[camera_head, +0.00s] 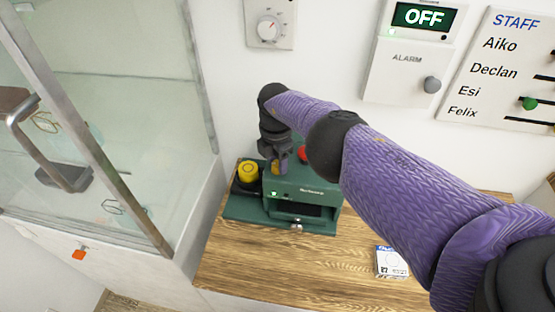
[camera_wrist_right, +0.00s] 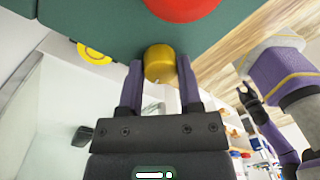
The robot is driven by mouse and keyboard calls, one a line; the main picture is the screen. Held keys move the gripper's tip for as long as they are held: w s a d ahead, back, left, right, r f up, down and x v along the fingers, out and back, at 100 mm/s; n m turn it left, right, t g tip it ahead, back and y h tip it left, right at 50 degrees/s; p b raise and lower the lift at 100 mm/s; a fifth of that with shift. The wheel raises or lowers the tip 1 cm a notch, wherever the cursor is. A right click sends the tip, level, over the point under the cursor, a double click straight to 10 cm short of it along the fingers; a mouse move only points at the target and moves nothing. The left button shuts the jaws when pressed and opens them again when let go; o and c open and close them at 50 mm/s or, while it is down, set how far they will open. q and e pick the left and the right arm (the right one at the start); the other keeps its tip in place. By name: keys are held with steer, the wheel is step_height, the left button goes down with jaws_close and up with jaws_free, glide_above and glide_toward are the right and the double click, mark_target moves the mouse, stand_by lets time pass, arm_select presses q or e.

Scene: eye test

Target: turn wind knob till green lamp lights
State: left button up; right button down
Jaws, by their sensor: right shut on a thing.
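A green machine (camera_head: 300,186) stands on the wooden counter against the wall. My right gripper (camera_head: 276,165) reaches down to its top at the back left. In the right wrist view, my right gripper (camera_wrist_right: 160,78) is shut on a gold round knob (camera_wrist_right: 160,62), one finger on each side. I take this as the wind knob. A small bright greenish spot (camera_head: 273,194) shows on the machine's front; I cannot tell for sure whether it is a lit lamp. What looks like my left arm (camera_wrist_right: 282,75) shows at the right of the wrist view; its jaws are too small to read.
A red button (camera_head: 302,153) sits close to the right of the gripper. A yellow round part (camera_head: 248,171) is at the machine's left. A glass cabinet (camera_head: 110,60) stands left. A small box (camera_head: 391,262) lies on the counter (camera_head: 250,265), whose front is mostly clear.

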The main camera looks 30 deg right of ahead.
mark_target(276, 162)
steer(key=shift+m, duration=0.6)
steer(key=shift+c, duration=1.4)
jaws_free()
step_height(276, 162, up, 10)
steer(key=p, duration=0.6)
steer(key=shift+w+p, duration=0.3)
steer(key=shift+p, duration=0.1)
steer(key=shift+f, duration=0.1)
